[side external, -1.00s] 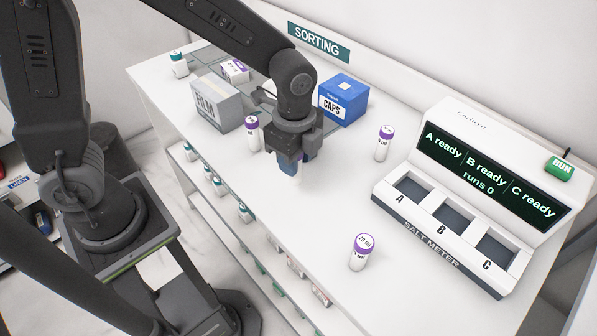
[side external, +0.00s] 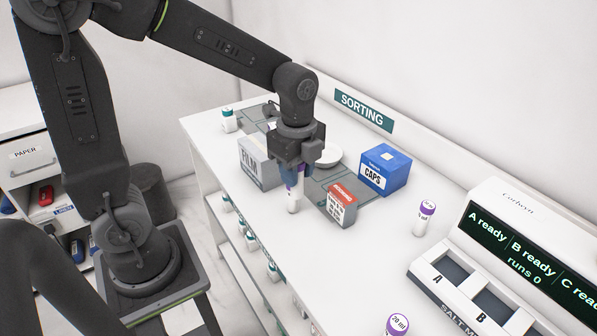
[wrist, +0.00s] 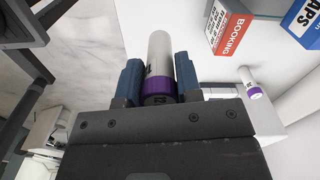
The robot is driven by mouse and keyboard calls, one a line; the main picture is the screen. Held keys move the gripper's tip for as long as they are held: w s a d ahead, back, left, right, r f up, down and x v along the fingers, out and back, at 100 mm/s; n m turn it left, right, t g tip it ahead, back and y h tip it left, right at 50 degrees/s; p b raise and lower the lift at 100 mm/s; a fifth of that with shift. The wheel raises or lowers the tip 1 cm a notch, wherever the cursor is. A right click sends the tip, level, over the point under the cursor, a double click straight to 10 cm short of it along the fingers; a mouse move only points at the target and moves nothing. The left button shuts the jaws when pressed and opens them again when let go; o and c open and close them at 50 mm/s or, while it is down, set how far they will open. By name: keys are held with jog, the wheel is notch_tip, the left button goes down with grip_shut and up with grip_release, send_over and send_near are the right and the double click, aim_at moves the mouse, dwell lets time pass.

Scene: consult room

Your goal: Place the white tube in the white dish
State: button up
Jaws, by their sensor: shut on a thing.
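My gripper (side external: 294,170) is shut on a white tube (side external: 294,195) with a purple cap, near the counter's front edge. The tube is upright, and I cannot tell whether its base touches the counter. In the wrist view the tube (wrist: 160,56) lies between the blue fingers (wrist: 159,82), cap end nearest the camera. The round white dish (side external: 329,156) is just behind and right of my gripper, partly hidden by it. I see no tube in its visible part.
The grey FILM box (side external: 258,164) is left of my gripper; the red-topped BOOKING box (side external: 342,203) and blue CAPS box (side external: 385,170) are to the right. Other purple-capped tubes stand farther right (side external: 424,218) and in front (side external: 397,325). The salt meter (side external: 470,290) is at right.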

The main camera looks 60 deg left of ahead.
jog(key=w+a+r, duration=0.2)
jog(key=w+a, duration=0.5)
jog(key=w, duration=0.5)
send_over(323, 160)
jog(key=shift+w+f, duration=0.1)
jog(key=shift+f, duration=5.7)
jog(key=o, duration=1)
